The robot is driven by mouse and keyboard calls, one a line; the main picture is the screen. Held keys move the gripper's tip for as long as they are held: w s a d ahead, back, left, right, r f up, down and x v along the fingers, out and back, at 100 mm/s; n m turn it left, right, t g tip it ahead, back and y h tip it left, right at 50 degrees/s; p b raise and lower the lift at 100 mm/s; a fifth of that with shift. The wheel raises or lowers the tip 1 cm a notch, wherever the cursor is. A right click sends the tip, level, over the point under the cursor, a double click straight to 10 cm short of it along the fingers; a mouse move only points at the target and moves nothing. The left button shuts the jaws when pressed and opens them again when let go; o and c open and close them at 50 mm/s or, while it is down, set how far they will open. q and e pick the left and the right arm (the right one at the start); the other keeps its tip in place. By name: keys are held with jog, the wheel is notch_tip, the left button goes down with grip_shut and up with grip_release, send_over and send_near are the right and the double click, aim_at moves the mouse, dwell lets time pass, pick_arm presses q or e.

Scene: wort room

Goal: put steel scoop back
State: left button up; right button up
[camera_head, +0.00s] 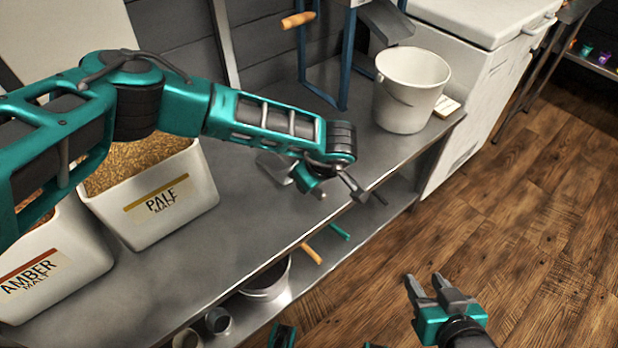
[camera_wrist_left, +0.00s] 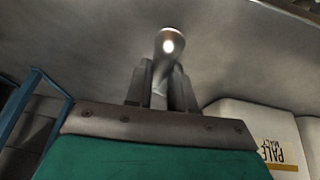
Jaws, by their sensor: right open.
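The steel scoop's rounded, shiny metal handle (camera_wrist_left: 168,45) stands between the two fingers of my left gripper (camera_wrist_left: 160,85) in the left wrist view, and the fingers look closed on it. In the head view my left arm reaches over the metal bench and partly hides this gripper. A grey metal piece (camera_head: 274,167), apparently the scoop's pan, shows beside the wrist above the bench. I cannot tell whether it touches the bench. My right gripper (camera_head: 428,287) is open and empty at the lower right, over the wooden floor.
The pale malt bin (camera_head: 178,216) and amber malt bin (camera_head: 62,276) stand on the left of the bench (camera_head: 215,262). A white bucket (camera_head: 408,100) stands at the back right, beside a blue-framed mill (camera_head: 347,60). A lower shelf holds a pail (camera_head: 267,284).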

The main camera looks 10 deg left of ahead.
pick_arm(q)
jog(key=o, duration=0.5)
jog(key=p+v, duration=0.3)
jog(key=v, duration=1)
